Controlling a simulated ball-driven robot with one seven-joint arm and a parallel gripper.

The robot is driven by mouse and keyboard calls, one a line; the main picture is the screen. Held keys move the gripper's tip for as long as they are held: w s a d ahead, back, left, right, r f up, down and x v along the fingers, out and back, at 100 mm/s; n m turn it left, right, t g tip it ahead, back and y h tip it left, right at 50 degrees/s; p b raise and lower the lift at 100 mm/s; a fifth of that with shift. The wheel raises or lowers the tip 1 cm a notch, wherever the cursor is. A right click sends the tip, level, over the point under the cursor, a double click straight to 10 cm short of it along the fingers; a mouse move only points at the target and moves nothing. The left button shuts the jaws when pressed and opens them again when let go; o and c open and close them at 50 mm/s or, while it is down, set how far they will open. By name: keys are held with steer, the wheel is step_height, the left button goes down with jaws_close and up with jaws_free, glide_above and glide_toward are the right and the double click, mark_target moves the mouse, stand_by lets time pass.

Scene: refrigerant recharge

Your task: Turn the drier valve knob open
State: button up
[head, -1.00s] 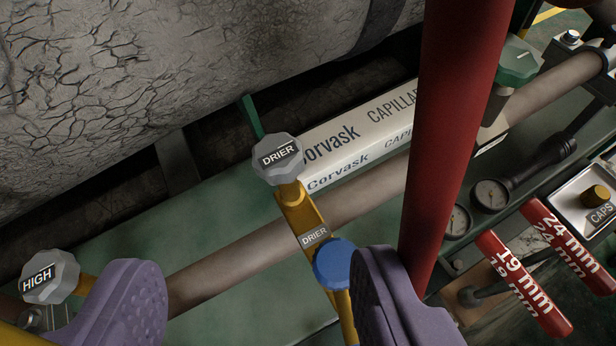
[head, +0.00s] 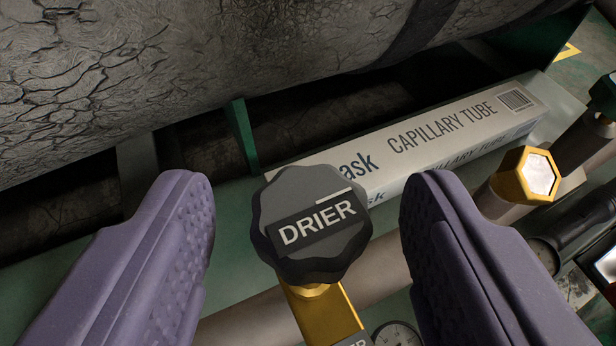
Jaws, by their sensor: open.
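The drier valve knob (head: 311,222) is a dark grey lobed knob with a DRIER label, near the middle of the head view. It sits on a brass valve body (head: 325,312). My gripper (head: 308,215) is open, with one purple padded finger to the left of the knob and the other to the right. Gaps show between the knob and both fingers, so neither appears to touch it. The lower part of the valve body is cut off by the bottom edge.
A white capillary tube box (head: 450,135) lies just behind the knob. A large cracked grey insulated cylinder (head: 200,70) spans the back. A brass hex fitting (head: 528,175) stands at right. A gauge (head: 397,334) and a brown pipe (head: 250,322) lie below.

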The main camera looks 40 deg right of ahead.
steer(key=c, duration=1)
steer(key=shift+s, duration=0.1)
steer(key=shift+c, duration=0.2)
steer(key=shift+d+r+y+p, duration=0.1)
steer(key=shift+y+p, duration=0.2)
steer(key=shift+p, duration=0.05)
steer(key=n+t+y+p, duration=0.1)
steer(key=n+y+p, duration=0.1)
steer(key=shift+s+d+n+t, duration=0.15)
steer(key=shift+d+n+t, duration=0.1)
steer(key=shift+n+t, duration=0.15)
steer(key=n+y+p, duration=0.1)
steer(key=n+t+y+p, duration=0.1)
steer(key=n+y, duration=0.1)
steer(key=n+y+p, duration=0.1)
steer(key=y, duration=0.1)
steer(key=shift+s+d, duration=0.1)
steer(key=shift+d, duration=0.3)
steer(key=n+y, duration=0.4)
steer(key=y, duration=0.1)
steer(key=shift+d+n+p, duration=0.35)
steer(key=shift+n, duration=0.05)
steer(key=shift+w+d+n+g+y, duration=0.1)
steer(key=shift+n+g+y, duration=0.35)
steer(key=shift+n+y, duration=0.4)
steer(key=shift+w+d+n+g+y, duration=0.1)
steer(key=shift+n+g+y, duration=0.35)
steer(key=shift+n+y, duration=0.4)
steer(key=shift+y+b, duration=0.3)
steer(key=shift+y, duration=0.1)
